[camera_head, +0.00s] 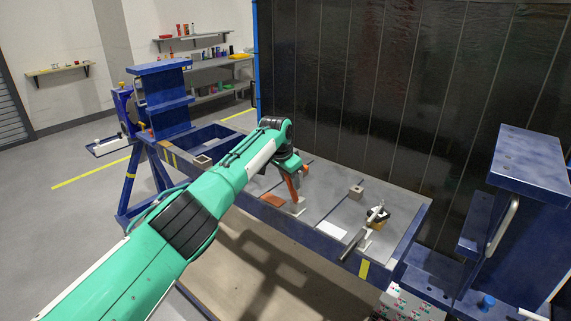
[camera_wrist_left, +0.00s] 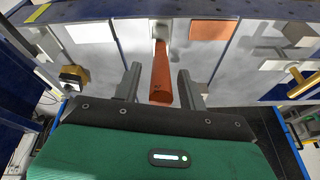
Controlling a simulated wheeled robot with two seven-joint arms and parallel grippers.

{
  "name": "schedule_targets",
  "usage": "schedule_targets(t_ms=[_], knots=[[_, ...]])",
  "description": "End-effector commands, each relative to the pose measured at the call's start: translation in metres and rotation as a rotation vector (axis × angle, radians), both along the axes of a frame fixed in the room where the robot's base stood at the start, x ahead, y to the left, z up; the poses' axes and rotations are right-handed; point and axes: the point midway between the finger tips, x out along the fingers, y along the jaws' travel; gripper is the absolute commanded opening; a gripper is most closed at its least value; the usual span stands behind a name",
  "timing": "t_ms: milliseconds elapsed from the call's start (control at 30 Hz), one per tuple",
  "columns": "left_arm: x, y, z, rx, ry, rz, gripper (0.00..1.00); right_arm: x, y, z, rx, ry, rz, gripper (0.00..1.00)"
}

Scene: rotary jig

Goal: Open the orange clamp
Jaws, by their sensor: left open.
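The orange clamp (camera_head: 293,189) stands on the front part of the blue-framed jig table, its handle raised. In the left wrist view the orange handle (camera_wrist_left: 161,78) points toward the camera, with its pale metal base (camera_wrist_left: 162,28) beyond. My left gripper (camera_head: 291,172) is over the clamp. In the left wrist view my left gripper (camera_wrist_left: 160,80) is open, one finger on each side of the handle. Gaps show beside the handle, so the fingers appear not to grip it. The arm hides part of the table in the head view. My right gripper is not in view.
An orange plate (camera_head: 272,200) and a white plate (camera_head: 332,230) lie beside the clamp. A dark-handled clamp (camera_head: 352,243) and a black-and-yellow part (camera_head: 377,220) are to the right. Blue end stands (camera_head: 163,98) flank the table, and a dark panel (camera_head: 400,90) rises behind.

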Motion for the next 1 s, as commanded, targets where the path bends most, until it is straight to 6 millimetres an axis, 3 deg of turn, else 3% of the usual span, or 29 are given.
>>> schedule_targets(t_ms=[233, 500, 700, 1000], knots=[[-0.007, 0.006, 0.025, -0.001, -0.003, -0.001, 0.41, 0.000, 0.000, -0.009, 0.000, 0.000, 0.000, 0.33], [-0.023, 0.017, 0.082, -0.001, -0.005, 0.000, 0.41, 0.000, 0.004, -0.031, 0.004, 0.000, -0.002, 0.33], [-0.031, 0.023, 0.113, 0.000, -0.001, 0.000, 0.41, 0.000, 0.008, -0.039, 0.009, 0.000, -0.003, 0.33], [-0.035, 0.025, 0.125, 0.001, 0.001, 0.000, 0.41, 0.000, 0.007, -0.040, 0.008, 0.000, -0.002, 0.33]])
